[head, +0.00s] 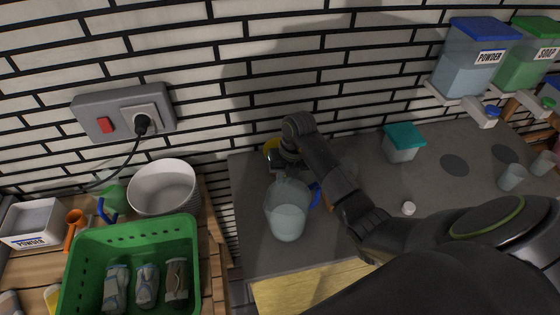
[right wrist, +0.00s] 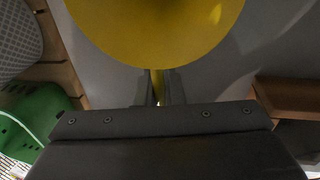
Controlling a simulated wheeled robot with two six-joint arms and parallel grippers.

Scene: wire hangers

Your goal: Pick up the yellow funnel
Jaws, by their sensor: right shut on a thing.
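The yellow funnel (right wrist: 155,28) fills the top of the right wrist view, its wide cone facing the camera. My right gripper (right wrist: 159,88) is shut on the funnel's narrow stem, which shows between its two fingers. In the head view only a small yellow part of the funnel (head: 269,146) shows beside my right gripper (head: 281,163), which hides the rest. The funnel is over the back left of the grey counter; whether it touches the counter I cannot tell. My left gripper is not in view.
A clear jug (head: 287,212) with a blue handle stands just in front of my right gripper. A teal-lidded tub (head: 403,143) and a small white cap (head: 408,208) are farther right. A green basket (head: 76,262) and white bowls (head: 163,187) stand left of the counter.

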